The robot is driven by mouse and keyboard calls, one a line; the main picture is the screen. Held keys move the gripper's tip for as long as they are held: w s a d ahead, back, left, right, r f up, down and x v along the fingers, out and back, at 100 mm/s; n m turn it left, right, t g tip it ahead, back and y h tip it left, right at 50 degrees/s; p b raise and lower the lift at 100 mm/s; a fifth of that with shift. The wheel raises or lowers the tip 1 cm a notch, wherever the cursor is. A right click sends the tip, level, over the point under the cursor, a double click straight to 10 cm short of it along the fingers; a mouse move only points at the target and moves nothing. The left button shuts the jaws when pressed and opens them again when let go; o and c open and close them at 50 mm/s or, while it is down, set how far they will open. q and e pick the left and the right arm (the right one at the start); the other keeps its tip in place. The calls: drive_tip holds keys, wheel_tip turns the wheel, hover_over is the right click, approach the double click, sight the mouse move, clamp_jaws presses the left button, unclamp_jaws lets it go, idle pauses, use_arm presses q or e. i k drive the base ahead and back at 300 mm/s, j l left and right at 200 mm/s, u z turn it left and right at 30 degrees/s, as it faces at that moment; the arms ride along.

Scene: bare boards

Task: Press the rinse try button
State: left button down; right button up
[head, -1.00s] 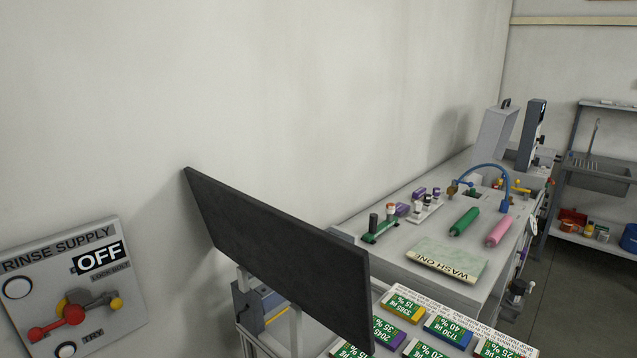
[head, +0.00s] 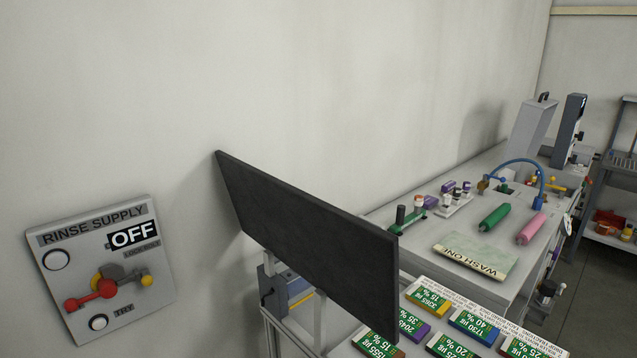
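The rinse supply panel (head: 150,285) is a grey plate on the wall at the lower left of the head view. Its label reads RINSE SUPPLY and a black sign (head: 133,235) reads OFF. A round white button (head: 98,323) sits at the bottom beside a small label that looks like TRY. Another white round button or lamp (head: 56,259) is at the upper left of the panel. Neither gripper shows in the head view.
A dark flat screen (head: 305,245) stands right of the panel. Shelves stand at the far right.

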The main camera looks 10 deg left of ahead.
sight(98, 324)
drive_tip(key=u, duration=1.4)
